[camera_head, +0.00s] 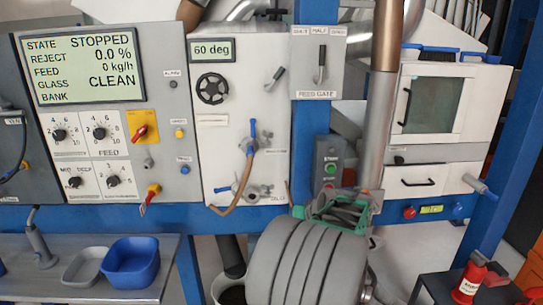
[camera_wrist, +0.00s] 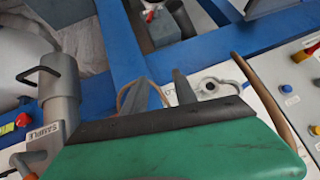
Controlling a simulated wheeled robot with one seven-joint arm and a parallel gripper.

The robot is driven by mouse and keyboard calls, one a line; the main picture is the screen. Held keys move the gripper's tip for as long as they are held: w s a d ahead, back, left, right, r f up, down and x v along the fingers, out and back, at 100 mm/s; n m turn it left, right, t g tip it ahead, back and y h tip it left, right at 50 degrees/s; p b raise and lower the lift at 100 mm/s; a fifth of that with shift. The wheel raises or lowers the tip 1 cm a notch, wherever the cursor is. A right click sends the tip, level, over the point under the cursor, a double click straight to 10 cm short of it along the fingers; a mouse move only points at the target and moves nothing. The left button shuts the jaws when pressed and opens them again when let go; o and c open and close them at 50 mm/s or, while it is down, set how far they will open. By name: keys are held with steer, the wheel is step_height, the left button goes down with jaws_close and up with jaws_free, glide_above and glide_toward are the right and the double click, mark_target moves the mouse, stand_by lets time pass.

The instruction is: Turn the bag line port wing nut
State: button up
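My gripper (camera_head: 338,208) has a green body and stands in front of the lower right edge of the white valve panel. In the wrist view its two grey fingers (camera_wrist: 161,82) stand apart with nothing seen between them. Small grey port fittings (camera_head: 252,190) sit low on the white panel, beside a brown hose. A grey fitting with a round hole and ears (camera_wrist: 213,87) shows just right of the fingers in the wrist view, apart from them. It may be the port with the wing nut; I cannot make out the nut clearly.
The brown hose (camera_head: 247,172) loops down from a blue-handled valve (camera_head: 250,143). A blue upright (camera_head: 311,140) and a start/stop box (camera_head: 328,163) stand beside the panel. A steel pipe (camera_head: 380,120) rises right of my gripper. A blue tub (camera_head: 131,264) sits on the left shelf.

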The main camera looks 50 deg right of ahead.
steer(key=w+d+r+n+t+h, duration=0.1)
steer(key=w+d+r+t, duration=0.15)
steer(key=r, duration=0.35)
steer(key=w+d+r+n+t+h, duration=0.1)
steer(key=w+d+r+n+t, duration=0.1)
steer(key=w+r, duration=0.35)
steer(key=n+t+h, duration=0.1)
steer(key=n+t, duration=0.1)
steer(key=t, duration=0.2)
glide_toward(272, 134)
steer(key=w, duration=0.2)
steer(key=p+x, duration=0.2)
steer(key=x, duration=0.5)
steer(key=shift+w+d+r+p, duration=0.15)
steer(key=shift+d+p, duration=0.1)
steer(key=shift+p, duration=0.15)
steer(key=shift+w+d, duration=0.15)
steer(key=shift+w, duration=0.1)
steer(key=shift+c, duration=0.2)
jaws_close()
